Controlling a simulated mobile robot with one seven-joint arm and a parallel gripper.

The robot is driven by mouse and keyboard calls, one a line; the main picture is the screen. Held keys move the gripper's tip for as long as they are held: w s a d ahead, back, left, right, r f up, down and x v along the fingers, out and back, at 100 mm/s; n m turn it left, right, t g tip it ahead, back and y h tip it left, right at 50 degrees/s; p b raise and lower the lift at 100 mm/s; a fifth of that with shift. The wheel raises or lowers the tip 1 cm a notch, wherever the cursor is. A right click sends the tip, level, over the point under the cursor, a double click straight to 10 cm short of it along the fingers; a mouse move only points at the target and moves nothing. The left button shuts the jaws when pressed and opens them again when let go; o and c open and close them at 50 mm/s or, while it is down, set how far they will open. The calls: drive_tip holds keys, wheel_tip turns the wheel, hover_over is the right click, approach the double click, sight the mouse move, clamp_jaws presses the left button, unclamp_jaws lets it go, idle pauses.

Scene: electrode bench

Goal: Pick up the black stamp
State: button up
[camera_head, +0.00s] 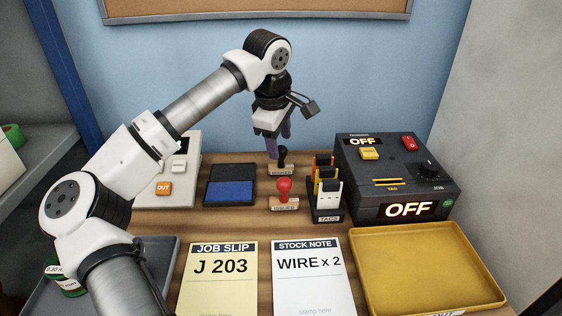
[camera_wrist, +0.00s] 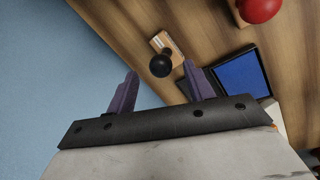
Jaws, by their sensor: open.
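The black stamp (camera_head: 282,167) stands upright at the back of the bench, with a black knob and a wooden base. In the wrist view its black knob (camera_wrist: 160,66) shows just beyond the gap between my fingertips, with its wooden base (camera_wrist: 168,46) behind. My gripper (camera_head: 279,145) points down above and slightly behind the stamp, with its purple fingers apart. In the wrist view my gripper (camera_wrist: 160,73) is open and empty. In the head view the fingers lie close to the knob; whether they touch it I cannot tell.
The red stamp (camera_head: 284,190) stands in front of the black one. A blue ink pad (camera_head: 230,190) lies to the left. A tag rack (camera_head: 327,190) and a dark control box (camera_head: 397,180) stand to the right. Two paper slips and a yellow tray (camera_head: 425,265) lie in front.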

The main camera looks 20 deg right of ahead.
sight(280, 147)
drive_tip(key=shift+p+x, duration=0.3)
drive_tip(key=shift+x, duration=1.7)
drive_tip(key=shift+a, duration=0.1)
drive_tip(key=c, duration=1)
wheel_tip(280, 147, up, 20)
drive_tip(key=shift+r, duration=0.1)
